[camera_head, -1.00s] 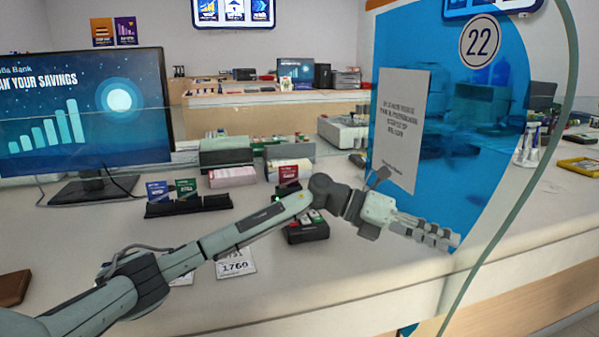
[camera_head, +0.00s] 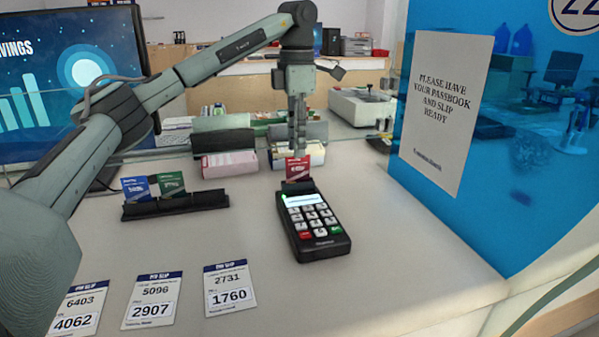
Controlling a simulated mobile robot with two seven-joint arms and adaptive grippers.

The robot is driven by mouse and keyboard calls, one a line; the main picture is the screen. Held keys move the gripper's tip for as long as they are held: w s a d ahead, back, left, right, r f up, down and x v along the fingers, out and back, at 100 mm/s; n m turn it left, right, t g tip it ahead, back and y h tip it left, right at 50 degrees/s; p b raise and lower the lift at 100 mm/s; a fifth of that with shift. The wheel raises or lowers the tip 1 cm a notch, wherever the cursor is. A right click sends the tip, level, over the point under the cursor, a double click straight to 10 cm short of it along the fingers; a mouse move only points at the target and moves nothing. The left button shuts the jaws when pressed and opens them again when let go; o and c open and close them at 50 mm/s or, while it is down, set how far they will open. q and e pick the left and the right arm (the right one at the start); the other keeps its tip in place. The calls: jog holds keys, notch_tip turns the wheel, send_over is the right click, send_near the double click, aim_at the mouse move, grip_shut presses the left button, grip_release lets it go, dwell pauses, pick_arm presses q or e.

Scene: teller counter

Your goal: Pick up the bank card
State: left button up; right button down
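A red card (camera_head: 298,168) stands upright at the top end of a black card reader (camera_head: 316,245), which has a lit screen and a keypad. A blue card (camera_head: 136,188) and a green card (camera_head: 171,183) stand in a black holder (camera_head: 176,205) to the left. My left gripper (camera_head: 297,150) points down, its fingertips just above or behind the red card's top edge. The fingers show as a narrow pair, and I cannot tell whether they are open or touch the card. My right gripper is not in view.
PIN slips (camera_head: 230,288) lie at the front left of the counter. A monitor (camera_head: 75,85) stands at the back left. A blue partition (camera_head: 510,150) with a paper notice (camera_head: 443,107) bounds the right. The counter right of the reader is clear.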

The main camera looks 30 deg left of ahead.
aim_at(298, 174)
pick_arm(q)
notch_tip(298, 174, down, 6)
jog(key=shift+w+r, duration=0.1)
grip_shut()
dwell(0.4)
